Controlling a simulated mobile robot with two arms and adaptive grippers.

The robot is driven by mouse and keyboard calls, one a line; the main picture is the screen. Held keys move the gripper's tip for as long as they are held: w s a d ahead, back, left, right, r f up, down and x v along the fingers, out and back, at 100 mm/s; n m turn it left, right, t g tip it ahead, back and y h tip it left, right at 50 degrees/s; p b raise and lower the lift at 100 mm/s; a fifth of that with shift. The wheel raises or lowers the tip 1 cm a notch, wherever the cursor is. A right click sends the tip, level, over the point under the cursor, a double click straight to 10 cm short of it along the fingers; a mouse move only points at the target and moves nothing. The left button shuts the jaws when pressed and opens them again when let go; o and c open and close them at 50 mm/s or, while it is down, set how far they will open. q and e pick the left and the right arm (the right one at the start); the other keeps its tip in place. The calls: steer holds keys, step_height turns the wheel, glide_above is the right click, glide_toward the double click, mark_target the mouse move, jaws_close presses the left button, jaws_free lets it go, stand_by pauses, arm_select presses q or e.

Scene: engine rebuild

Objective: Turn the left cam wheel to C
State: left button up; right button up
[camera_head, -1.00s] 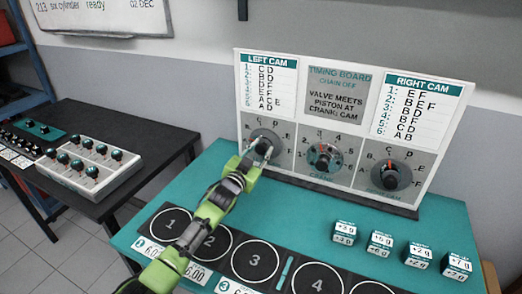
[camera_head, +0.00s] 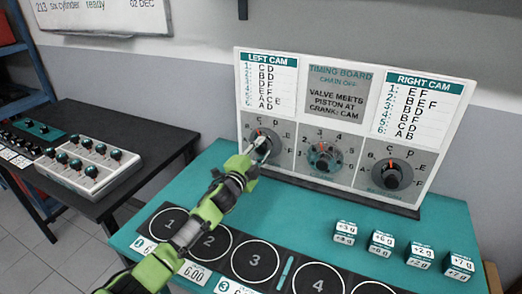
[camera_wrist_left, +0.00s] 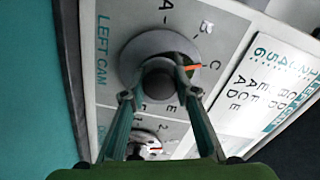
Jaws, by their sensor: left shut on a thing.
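My right gripper is not in view.
The crank wheel (camera_head: 324,157) and the right cam wheel (camera_head: 392,175) sit farther right on the board. Weight blocks (camera_head: 382,243) stand on the teal bench (camera_head: 300,215), in front of the board. A control box (camera_head: 88,165) is on the black table.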

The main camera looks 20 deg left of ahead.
arm_select(q)
steer(key=shift+m, duration=1)
steer(key=o, duration=1.1)
steer(key=s, duration=1.2)
